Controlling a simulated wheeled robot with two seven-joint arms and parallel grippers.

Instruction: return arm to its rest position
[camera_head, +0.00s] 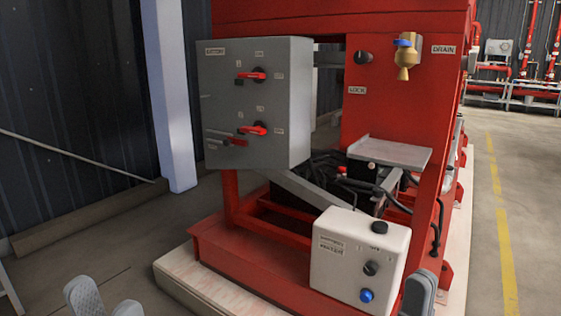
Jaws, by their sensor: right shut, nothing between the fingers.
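My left gripper (106,298) shows at the bottom left edge, with its two grey fingertips apart and nothing seen between them. It is over the floor, left of the pump's base. My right gripper (418,293) shows at the bottom edge, just right of the white battery heater box (362,255). Its fingers are shut and hold nothing. Most of both grippers and both arms lies below the picture. I cannot tell whether the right gripper touches the box.
The red pump frame (215,252) stands on a pale plinth (180,278). It carries a grey control box (225,95) with red handles, a brass drain valve (404,58) and a grey shelf (400,152). A white column (172,100) stands left. Open floor (530,200) lies right.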

